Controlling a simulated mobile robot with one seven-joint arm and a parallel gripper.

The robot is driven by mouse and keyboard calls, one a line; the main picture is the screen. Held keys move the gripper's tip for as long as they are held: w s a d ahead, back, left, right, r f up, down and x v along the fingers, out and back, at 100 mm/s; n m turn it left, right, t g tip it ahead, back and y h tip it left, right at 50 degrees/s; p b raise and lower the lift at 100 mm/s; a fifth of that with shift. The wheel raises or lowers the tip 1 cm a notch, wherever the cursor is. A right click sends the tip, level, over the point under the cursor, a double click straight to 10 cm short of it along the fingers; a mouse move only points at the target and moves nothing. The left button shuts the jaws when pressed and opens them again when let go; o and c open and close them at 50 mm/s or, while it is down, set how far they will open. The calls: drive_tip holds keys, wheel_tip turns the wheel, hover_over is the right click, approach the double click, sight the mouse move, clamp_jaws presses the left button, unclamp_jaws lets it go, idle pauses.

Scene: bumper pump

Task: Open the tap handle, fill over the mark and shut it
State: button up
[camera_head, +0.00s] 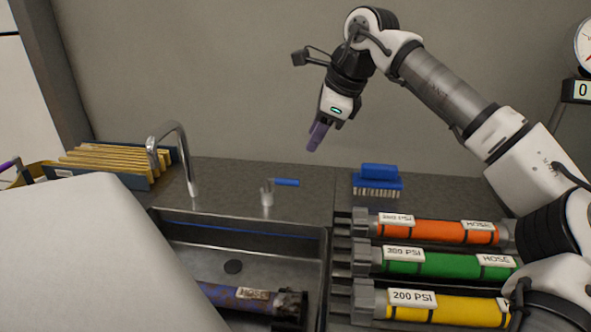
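The tap handle (286,182) is a small blue lever on a short metal post (267,195) behind the sink; it points right, roughly level. The curved metal spout (190,165) stands to its left over the sink (318,265). No water stream shows at the spout. A purple-blue hose piece (232,296) with a label lies in the sink, partly hidden. No fill mark is visible. My gripper (317,137) hangs in the air above and right of the handle, pointing down, apart from it. Its purple tip shows as one narrow shape, so its opening is unclear.
A blue brush (379,181) lies right of the handle. Orange (435,230), green (428,263) and yellow (460,310) hoses lie in a rack at right. A file box (160,178) stands at left. A large pale surface (90,255) blocks the lower left. A gauge (583,45) is at upper right.

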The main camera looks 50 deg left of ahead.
sight(290, 180)
drive_tip(key=x, duration=1.2)
drive_tip(key=shift+s+a+f, duration=0.15)
drive_tip(key=shift+s+f, duration=0.05)
drive_tip(key=shift+f, duration=0.15)
clamp_jaws()
